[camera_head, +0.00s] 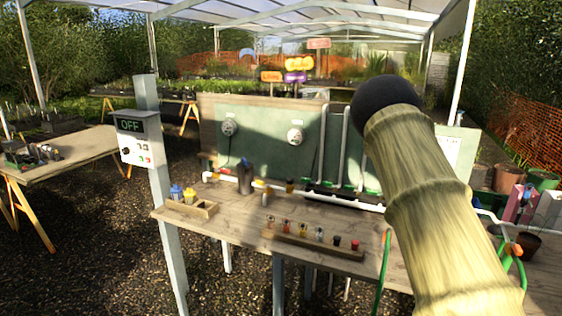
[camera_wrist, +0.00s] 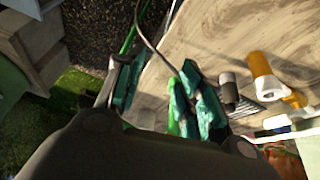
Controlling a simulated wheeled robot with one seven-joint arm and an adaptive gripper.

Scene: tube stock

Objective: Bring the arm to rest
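My arm (camera_head: 440,210), with a pale bamboo-like surface and a dark rounded end, is raised across the right side of the head view. It stands in front of the wooden bench (camera_head: 235,226). My gripper is not clearly seen in the head view. In the wrist view my gripper (camera_wrist: 158,85) has its teal-padded fingers apart, with bench edge and a thin dark cable showing between or behind them. I see nothing clearly held. Whether the fingers touch the cable cannot be told.
A wooden rack (camera_head: 345,252) of several small capped tubes and a small wooden tray (camera_head: 207,210) are on the bench. A control box (camera_head: 139,140) reading OFF is on a post at left. A side table (camera_head: 75,153) stands far left.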

